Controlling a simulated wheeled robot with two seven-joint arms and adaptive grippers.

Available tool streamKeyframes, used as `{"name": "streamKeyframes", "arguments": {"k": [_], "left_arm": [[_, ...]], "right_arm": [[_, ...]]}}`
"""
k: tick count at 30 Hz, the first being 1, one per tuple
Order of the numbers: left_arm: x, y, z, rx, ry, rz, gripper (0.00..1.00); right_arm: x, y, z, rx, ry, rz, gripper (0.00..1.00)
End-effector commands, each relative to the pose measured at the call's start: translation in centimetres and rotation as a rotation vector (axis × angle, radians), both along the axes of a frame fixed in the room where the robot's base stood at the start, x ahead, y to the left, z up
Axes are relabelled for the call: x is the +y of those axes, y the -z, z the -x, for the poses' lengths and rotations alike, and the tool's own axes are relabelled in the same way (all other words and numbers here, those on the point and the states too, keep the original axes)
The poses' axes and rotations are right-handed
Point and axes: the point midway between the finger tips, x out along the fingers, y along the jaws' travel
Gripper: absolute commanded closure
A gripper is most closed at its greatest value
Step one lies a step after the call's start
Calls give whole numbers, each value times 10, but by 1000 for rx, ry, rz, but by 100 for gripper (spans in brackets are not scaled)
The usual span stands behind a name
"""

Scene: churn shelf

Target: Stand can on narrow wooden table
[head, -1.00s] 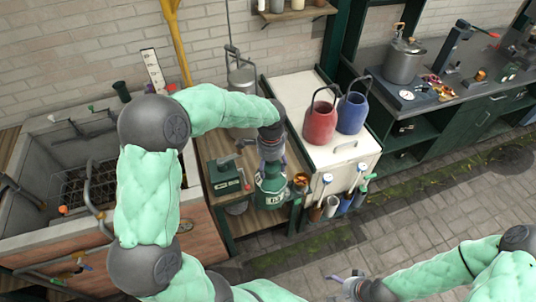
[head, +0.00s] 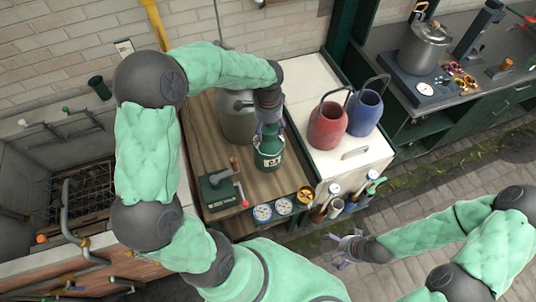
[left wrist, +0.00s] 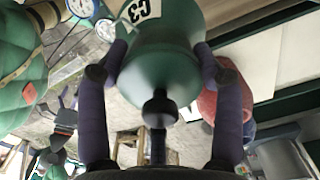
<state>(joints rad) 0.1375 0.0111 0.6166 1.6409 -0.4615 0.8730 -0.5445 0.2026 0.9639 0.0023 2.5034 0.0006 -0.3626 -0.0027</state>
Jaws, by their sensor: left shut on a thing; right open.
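The green can (head: 269,153) with a white label hangs below my left gripper (head: 268,130), which is shut on it. It looks upright over the right part of the narrow wooden table (head: 262,188). I cannot tell whether its base touches the wood. In the left wrist view the can (left wrist: 160,65) fills the space between the purple fingers, its label reading "C3" and its dark knob towards the camera. My right gripper (head: 340,249) is open and empty, low over the paving in front.
A grey metal churn (head: 234,118) stands behind on the wooden table. A green press (head: 217,190), gauges (head: 262,213) and a copper part (head: 305,195) line its front. Red (head: 327,127) and blue (head: 363,113) cans stand on the white cabinet (head: 345,170) to the right.

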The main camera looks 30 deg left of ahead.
Motion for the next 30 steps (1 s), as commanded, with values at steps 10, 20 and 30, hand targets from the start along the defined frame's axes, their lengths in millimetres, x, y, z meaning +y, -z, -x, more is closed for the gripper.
{"name": "streamKeyframes", "arguments": {"k": [10, 20, 30], "left_arm": [[0, 39, 0, 0, -2, 0, 92], [0, 72, 1, 3, -1, 0, 92], [0, 90, -1, -1, -1, 0, 92]], "right_arm": [[0, 2, 0, 0, 0, 0, 0], [0, 4, 0, 0, 0, 0, 0], [0, 5, 0, 0, 0, 0, 0]]}}
